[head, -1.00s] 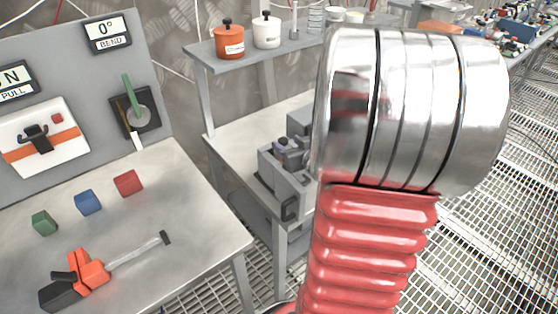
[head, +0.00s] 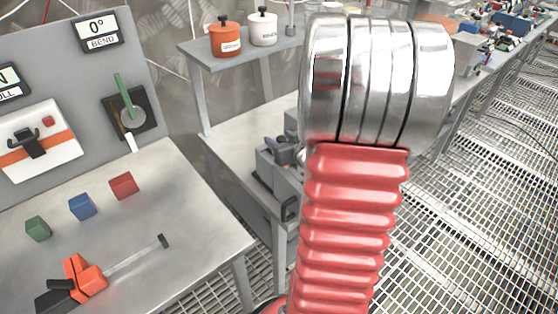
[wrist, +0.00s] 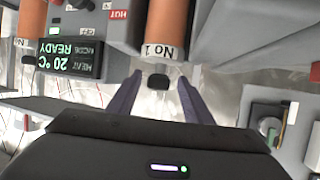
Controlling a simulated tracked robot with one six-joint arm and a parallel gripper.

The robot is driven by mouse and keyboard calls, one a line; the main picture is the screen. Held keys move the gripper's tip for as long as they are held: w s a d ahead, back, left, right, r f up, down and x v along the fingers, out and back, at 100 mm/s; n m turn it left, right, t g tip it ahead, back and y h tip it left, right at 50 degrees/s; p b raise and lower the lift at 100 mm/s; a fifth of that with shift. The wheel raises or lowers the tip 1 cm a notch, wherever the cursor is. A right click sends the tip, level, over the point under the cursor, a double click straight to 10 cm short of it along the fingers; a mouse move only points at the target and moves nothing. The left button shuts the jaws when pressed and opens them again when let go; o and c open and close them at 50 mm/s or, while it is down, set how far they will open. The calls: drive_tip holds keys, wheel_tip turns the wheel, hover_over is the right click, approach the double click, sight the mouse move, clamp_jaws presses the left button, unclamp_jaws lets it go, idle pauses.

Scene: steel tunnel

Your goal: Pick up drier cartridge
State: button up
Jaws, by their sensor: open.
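In the wrist view an orange cylinder (wrist: 167,25) with a pale "No 1" label and a dark knob at its end lies ahead of my gripper (wrist: 160,78). It is likely the drier cartridge, though no name on it says so. The two purple fingers are open, one on each side of the knob, with gaps between. I cannot tell how deep the knob sits between them. A second orange cylinder (wrist: 31,18) shows at the left.
A display reading 20 °C READY (wrist: 68,60) is beside the cylinders. In the head view a bench holds green, blue and red blocks (head: 124,185) and an orange tool (head: 82,276). An orange pot (head: 226,39) and a white pot (head: 263,28) stand on a shelf.

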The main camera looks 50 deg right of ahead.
drive_tip(key=shift+s+d, duration=0.1)
drive_tip(key=shift+s, duration=0.05)
drive_tip(key=shift+c, duration=0.4)
clamp_jaws()
idle(0.5)
